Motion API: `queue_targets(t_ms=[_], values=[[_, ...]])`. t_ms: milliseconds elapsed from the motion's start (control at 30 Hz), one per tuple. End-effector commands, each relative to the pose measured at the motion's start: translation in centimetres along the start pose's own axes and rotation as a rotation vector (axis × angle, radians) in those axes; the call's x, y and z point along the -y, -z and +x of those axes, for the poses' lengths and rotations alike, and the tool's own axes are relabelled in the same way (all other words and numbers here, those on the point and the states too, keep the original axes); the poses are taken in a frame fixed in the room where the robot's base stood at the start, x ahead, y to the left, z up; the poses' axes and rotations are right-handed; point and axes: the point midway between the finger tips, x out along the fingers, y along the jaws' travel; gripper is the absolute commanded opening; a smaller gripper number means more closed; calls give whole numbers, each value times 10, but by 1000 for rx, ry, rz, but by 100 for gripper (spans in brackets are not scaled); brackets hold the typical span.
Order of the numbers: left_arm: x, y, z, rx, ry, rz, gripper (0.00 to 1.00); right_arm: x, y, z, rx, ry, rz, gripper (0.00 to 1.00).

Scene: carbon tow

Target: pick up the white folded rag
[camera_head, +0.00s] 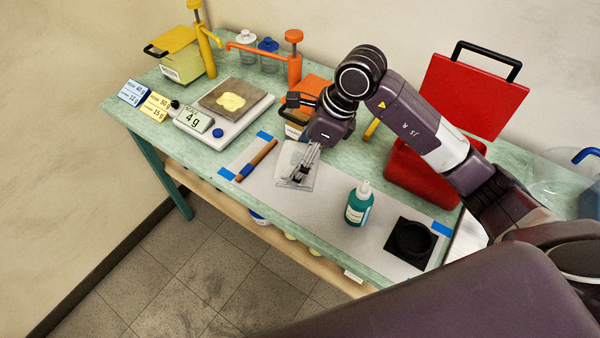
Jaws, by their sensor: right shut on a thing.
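The white folded rag (284,160) lies on the grey mat in the middle of the green table. My right gripper (298,180) reaches down onto it from above, its fingers over the rag's right part and hiding some of it. The fingers look close together, shut on the rag. The rag appears to be still at mat level; I cannot tell if any of it is lifted. My left gripper is not in view.
A wooden-handled tool (258,160) lies left of the rag. A teal bottle (358,204) and a black dish (410,240) stand to the right. A scale (224,112), pump containers (182,55) and an open red box (420,175) stand further back.

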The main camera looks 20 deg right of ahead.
Motion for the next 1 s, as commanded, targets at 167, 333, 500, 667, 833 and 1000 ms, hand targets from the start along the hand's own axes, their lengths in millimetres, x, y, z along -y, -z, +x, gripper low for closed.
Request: queue_targets(t_ms=[167,333,500,667,833,1000], values=[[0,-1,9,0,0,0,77,1,-14,-34,2,6,-3,57],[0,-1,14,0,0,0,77,1,-27,-65,2,4,-2,57],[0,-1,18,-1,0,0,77,1,-38,-90,2,3,-1,57],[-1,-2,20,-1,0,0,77,0,-44,-104,1,0,1,57],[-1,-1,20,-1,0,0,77,0,-45,-110,-1,0,1,57],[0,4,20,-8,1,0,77,0,-45,-110,-1,-1,1,57]])
